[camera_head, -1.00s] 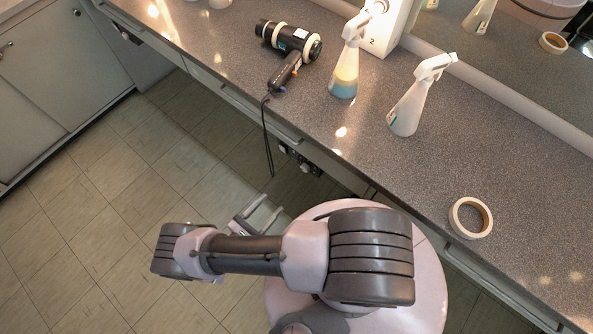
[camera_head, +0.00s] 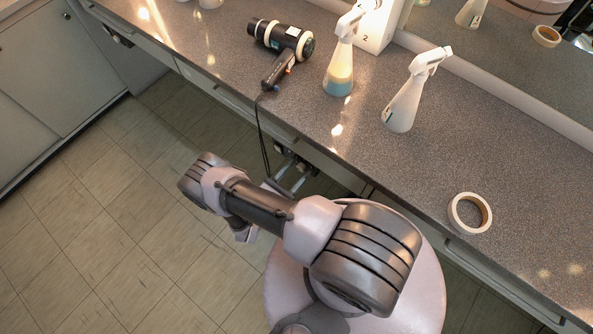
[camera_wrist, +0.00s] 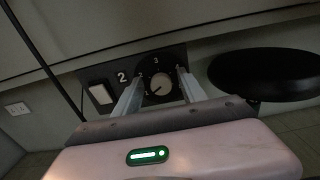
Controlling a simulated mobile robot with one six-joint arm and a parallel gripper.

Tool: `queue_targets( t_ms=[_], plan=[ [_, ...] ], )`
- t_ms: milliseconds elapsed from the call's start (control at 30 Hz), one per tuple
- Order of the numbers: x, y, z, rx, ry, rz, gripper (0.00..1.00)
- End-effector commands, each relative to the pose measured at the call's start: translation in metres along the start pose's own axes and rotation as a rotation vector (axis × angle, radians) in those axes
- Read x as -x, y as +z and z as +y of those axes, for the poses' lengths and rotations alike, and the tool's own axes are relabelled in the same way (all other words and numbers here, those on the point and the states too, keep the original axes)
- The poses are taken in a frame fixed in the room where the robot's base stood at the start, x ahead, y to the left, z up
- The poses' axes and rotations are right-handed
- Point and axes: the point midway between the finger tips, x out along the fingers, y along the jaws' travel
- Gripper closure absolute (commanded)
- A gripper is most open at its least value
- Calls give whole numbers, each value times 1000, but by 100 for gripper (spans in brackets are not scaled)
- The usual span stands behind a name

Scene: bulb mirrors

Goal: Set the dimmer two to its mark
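The dimmer two panel (camera_wrist: 122,78) is a dark plate under the counter front, with a white "2", a light rocker switch (camera_wrist: 101,93) at its left and a round knob (camera_wrist: 159,87) at its right. A "3" shows above the knob on its dark dial; the knob's pointer seems to point down-left, and the mark is too small to tell. My gripper (camera_wrist: 159,74) is open, with one finger at each side of the knob in the wrist view; contact cannot be told. In the head view my gripper (camera_head: 287,174) is close to the counter front, and the arm partly hides the panel.
A black cord (camera_wrist: 40,55) hangs left of the panel. A black round seat-like thing (camera_wrist: 265,75) is close at the right. On the counter (camera_head: 440,140) are a hair dryer (camera_head: 282,40), two spray bottles (camera_head: 341,70) (camera_head: 405,102) and a tape roll (camera_head: 470,212).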

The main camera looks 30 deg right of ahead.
Motion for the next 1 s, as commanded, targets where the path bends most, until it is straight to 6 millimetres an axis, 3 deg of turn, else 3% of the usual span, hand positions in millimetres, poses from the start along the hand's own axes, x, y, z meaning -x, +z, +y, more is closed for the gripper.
queue_targets(
  t_ms=[33, 233, 633, 1000],
  plan=[
    [0, 0, 0, 0, 0, 0, 63],
    [0, 0, 0, 0, 0, 0, 100],
    [0, -1, -1, -68, -1, 0, 100],
    [0, -2, -3, -369, -1, 0, 100]
  ],
)
